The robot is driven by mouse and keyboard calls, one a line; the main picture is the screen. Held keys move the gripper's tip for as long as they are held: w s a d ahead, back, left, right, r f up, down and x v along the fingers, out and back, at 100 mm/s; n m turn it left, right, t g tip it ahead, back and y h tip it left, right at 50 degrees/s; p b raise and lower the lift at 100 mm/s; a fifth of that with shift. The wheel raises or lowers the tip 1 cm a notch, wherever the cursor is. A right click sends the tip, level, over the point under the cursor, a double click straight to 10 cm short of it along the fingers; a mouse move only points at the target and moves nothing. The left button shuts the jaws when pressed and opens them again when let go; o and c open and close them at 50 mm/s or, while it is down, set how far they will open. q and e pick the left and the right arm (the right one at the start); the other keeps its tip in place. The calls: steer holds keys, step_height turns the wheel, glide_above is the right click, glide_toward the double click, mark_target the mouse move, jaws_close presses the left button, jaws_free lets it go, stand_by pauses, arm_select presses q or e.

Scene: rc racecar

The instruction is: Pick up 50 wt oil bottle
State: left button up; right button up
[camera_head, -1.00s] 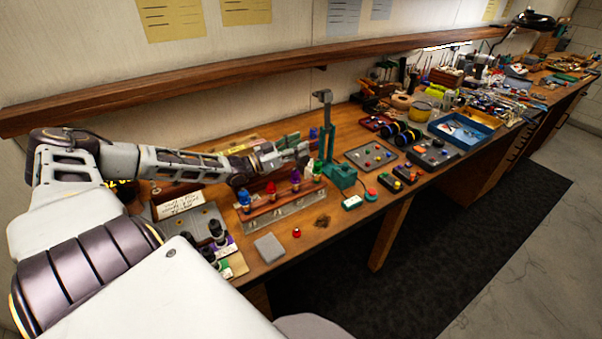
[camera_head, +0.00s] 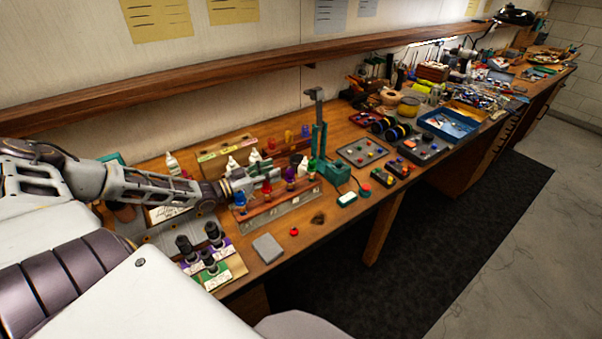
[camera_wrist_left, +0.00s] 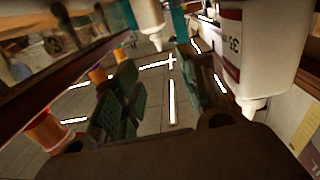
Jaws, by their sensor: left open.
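Several white oil bottles with pointed tips stand on the bench by the rack; one bottle (camera_head: 303,167) is just right of my left gripper (camera_head: 268,179), others (camera_head: 232,163) are behind it. The head view does not show which one is the 50 wt oil bottle. My left gripper is open and empty, its green finger pads apart in the left wrist view (camera_wrist_left: 157,88). There, a large white bottle (camera_wrist_left: 268,65) with a dark red label band is beside the right finger, outside the jaws. Another white bottle (camera_wrist_left: 151,25) is beyond the fingers.
A wooden rack (camera_head: 275,212) holds coloured-top pieces in front of the gripper. A green stand (camera_head: 318,140) rises to its right. A shelf (camera_head: 220,80) runs along the wall.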

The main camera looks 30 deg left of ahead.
arm_select(q)
steer(key=shift+w+d, duration=0.1)
steer(key=shift+w, duration=0.1)
arm_select(e)
steer(key=shift+f, duration=0.1)
arm_select(q)
steer(key=b, duration=0.3)
glide_toward(305, 157)
steer(key=shift+x, duration=2.3)
steer(key=shift+w+f, duration=0.25)
steer(key=shift+f, duration=0.1)
arm_select(e)
steer(key=f, duration=0.1)
steer(key=d+f, duration=0.1)
steer(key=f, duration=0.1)
steer(key=shift+w+d, duration=0.25)
steer(key=shift+w, duration=0.05)
arm_select(q)
steer(key=shift+w, duration=0.1)
arm_select(e)
steer(key=shift+a, duration=0.4)
arm_select(q)
steer(key=shift+w, duration=0.1)
steer(key=shift+r+x, duration=0.1)
steer(key=shift+x, duration=0.6)
steer(key=shift+r+x, duration=0.15)
steer(key=shift+x, duration=1.55)
arm_select(e)
steer(key=shift+d, duration=0.2)
